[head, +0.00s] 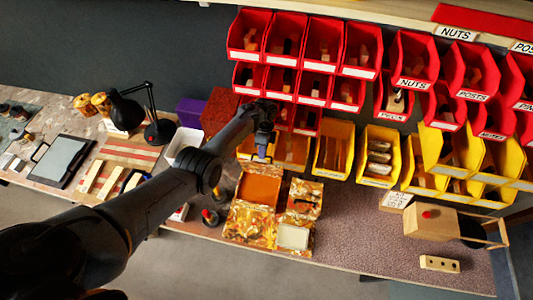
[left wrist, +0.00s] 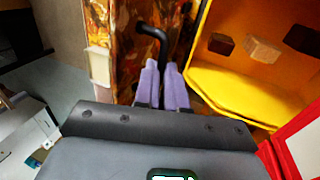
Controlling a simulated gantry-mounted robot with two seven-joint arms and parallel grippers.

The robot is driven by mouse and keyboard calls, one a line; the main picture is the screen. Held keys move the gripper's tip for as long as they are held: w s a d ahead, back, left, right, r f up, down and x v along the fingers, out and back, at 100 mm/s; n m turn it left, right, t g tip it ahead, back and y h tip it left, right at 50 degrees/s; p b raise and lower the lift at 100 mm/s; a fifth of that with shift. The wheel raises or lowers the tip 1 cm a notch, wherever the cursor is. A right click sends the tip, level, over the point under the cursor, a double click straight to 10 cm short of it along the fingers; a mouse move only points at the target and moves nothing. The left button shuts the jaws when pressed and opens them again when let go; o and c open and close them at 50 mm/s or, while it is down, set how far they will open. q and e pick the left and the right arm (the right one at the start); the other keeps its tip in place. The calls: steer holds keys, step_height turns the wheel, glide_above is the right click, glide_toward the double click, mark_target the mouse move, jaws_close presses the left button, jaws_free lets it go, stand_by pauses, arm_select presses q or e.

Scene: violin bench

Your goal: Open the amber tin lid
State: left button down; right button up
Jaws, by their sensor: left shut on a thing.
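The amber tin (head: 249,224) with a mottled gold-brown pattern stands on the bench, left of the centre front. A plain orange panel (head: 261,188) shows at its back; I cannot tell surely whether this is the lid's inside or the tin's inside. My left gripper (head: 262,153) is just behind that panel's back edge. In the left wrist view my purple fingertips (left wrist: 165,82) are close together, shut on a black bent handle (left wrist: 152,33) beside a mottled amber surface (left wrist: 128,55). The handle's lower end is hidden between the fingers. My right gripper is not in view.
A smaller amber box (head: 305,193) and a pale-topped block (head: 293,237) stand right of the tin. Yellow bins (head: 333,150) are close behind, with red bins (head: 246,35) above. A black lamp (head: 158,131) stands left.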

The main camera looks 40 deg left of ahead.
arm_select(q)
steer(key=shift+s+f, duration=0.35)
steer(key=shift+f, duration=0.1)
steer(key=c, duration=1.2)
jaws_free()
steer(key=shift+s+d+f, duration=0.1)
steer(key=shift+s+d, duration=0.1)
steer(key=shift+w+a+r, duration=0.1)
steer(key=shift+w+r, duration=0.15)
steer(key=shift+s, duration=0.1)
